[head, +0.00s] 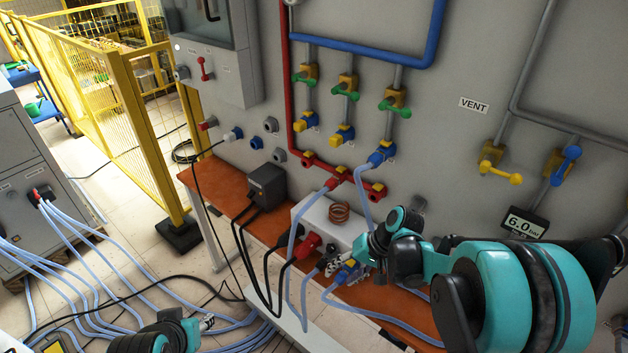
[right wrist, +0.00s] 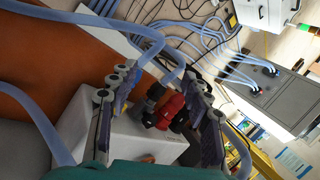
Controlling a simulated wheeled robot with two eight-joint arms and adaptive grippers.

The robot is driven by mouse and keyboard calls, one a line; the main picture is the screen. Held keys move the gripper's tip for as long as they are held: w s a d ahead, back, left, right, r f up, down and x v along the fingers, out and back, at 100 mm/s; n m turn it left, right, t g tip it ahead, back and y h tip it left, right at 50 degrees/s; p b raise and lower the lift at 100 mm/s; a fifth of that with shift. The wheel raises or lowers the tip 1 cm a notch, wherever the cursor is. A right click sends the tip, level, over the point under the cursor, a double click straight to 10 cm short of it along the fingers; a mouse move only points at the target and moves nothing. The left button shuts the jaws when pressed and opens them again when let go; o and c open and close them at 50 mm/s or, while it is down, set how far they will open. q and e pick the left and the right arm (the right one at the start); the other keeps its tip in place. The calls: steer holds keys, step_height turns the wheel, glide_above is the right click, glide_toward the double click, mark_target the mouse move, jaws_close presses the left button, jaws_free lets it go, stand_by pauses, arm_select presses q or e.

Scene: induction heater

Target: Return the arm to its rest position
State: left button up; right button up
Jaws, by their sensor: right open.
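My right arm (head: 520,290) reaches in from the right in the head view, with a thick teal and black link near the camera. Its gripper (head: 345,268) is at the front of the white heater box (head: 318,217), close to the hoses there. In the right wrist view the two fingers of my right gripper (right wrist: 160,108) stand apart. A red connector (right wrist: 171,110) and a dark plug show between or just beyond them; I cannot tell if they touch. My left gripper (head: 205,322) is low in the head view, its fingers too small to judge.
The heater box, with a copper coil (head: 339,213), stands on the orange bench (head: 228,204) beside a dark box (head: 266,185). Blue hoses and black cables hang in front. Wall valves and a red pipe (head: 289,90) are behind. A yellow fence (head: 130,110) stands left.

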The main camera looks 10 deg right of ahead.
arm_select(q)
step_height(320, 180, down, 2)
steer(key=shift+f+b, duration=0.2)
steer(key=shift+b, duration=1)
arm_select(e)
steer(key=s+r+n+t+h, duration=0.3)
steer(key=s+r+t+h, duration=0.2)
steer(key=s+r, duration=0.3)
steer(key=s, duration=0.4)
steer(key=shift+s+d+t+h, duration=0.2)
steer(key=shift+s+t+h, duration=0.1)
arm_select(q)
steer(key=shift+o, duration=0.4)
